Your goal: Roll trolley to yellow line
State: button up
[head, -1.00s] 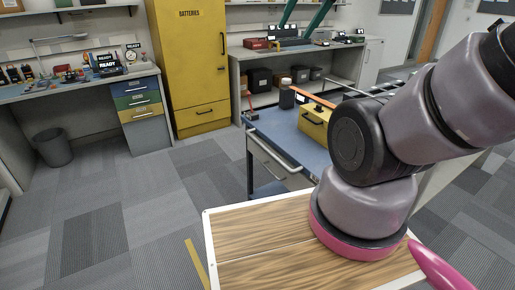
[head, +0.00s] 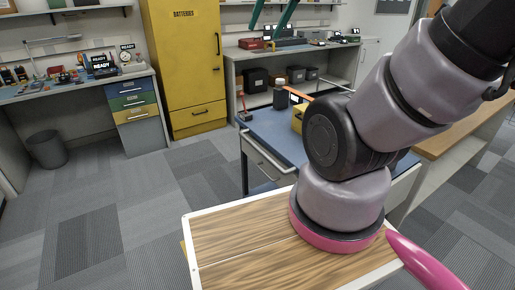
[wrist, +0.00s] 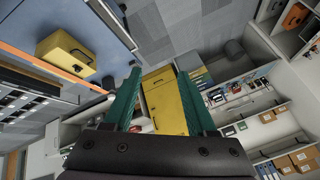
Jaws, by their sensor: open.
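The trolley (head: 262,128) has a blue top and a pale drawer front with a bar handle. It stands beyond my base in the head view, partly hidden by my arm. In the wrist view, the trolley (wrist: 92,22) shows at the upper left. My gripper (head: 272,24) has two teal fingers at the top of the head view. It is open and empty in the wrist view (wrist: 160,98), with the trolley's handle off to its left, apart from it.
A yellow case (wrist: 66,53) sits on the trolley. A yellow battery cabinet (head: 182,65) and a workbench (head: 60,88) stand behind. A grey bin (head: 47,149) is at the left. A wood-topped counter (head: 462,128) is at the right. Carpet at the left is clear.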

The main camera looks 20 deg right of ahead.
jog(key=w+d+f+n+g, duration=0.15)
jog(key=w+f, duration=0.25)
jog(key=w, duration=0.6)
jog(key=n+g+h, duration=0.4)
jog(key=n+g, duration=0.1)
send_over(260, 149)
jog(key=a, duration=0.3)
notch_tip(260, 149, down, 36)
jog(key=d+f, duration=0.1)
jog(key=f, duration=0.6)
jog(key=d+f, duration=0.1)
jog(key=f, duration=0.3)
jog(key=shift+d+f, duration=0.3)
grip_shut()
